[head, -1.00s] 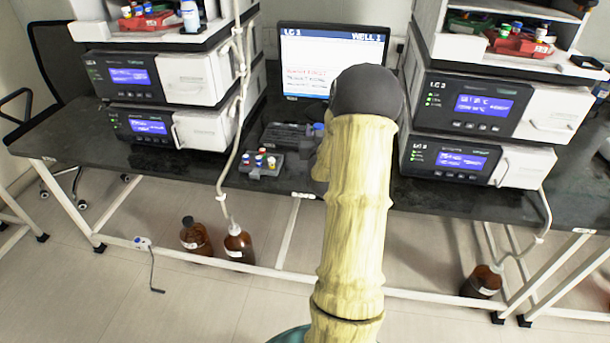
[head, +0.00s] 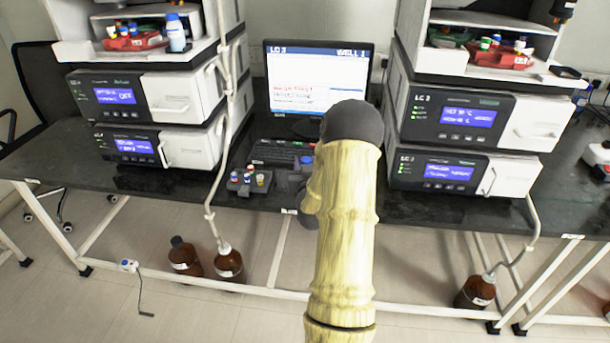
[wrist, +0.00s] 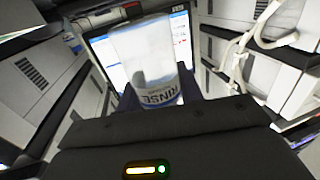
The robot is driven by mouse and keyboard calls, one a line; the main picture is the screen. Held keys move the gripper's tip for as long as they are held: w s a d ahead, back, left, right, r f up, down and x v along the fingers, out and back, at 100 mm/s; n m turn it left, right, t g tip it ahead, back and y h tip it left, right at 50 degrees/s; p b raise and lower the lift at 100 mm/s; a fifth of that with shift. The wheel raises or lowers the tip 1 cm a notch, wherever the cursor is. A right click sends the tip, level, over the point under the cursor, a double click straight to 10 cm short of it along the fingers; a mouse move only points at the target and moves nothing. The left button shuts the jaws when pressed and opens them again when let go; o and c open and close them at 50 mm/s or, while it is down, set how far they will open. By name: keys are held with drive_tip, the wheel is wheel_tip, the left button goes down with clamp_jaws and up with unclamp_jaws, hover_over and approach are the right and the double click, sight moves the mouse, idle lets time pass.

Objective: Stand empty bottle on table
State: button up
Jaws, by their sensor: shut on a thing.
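A clear, pale bottle (wrist: 150,55) with a "RINSE" label shows in the wrist view, just ahead of my gripper (wrist: 158,104). My gripper is shut on this bottle; the fingertips themselves are hard to make out. The monitor shows behind the bottle in that view. In the head view my arm hides the bottle and most of the gripper. The dark table (head: 150,178) runs across the head view, and my arm reaches over its front edge near the middle.
Instrument stacks stand left (head: 190,97) and right (head: 440,115) on the table. Between them are the monitor (head: 310,85), a keyboard (head: 275,153) and a small vial rack (head: 248,182). Brown bottles (head: 229,265) stand on the floor. A strip of table in front of the left stack is bare.

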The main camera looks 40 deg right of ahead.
drive_tip(key=shift+s+d+f, duration=0.2)
drive_tip(key=shift+s+f, duration=0.05)
drive_tip(key=shift+f, duration=0.15)
wheel_tip(320, 180, down, 3)
drive_tip(key=shift+w+a, duration=0.1)
drive_tip(key=shift+a, duration=0.15)
drive_tip(key=shift+f+b, duration=0.1)
drive_tip(key=shift+b, duration=0.3)
drive_tip(key=o, duration=1)
drive_tip(key=shift+c, duration=0.2)
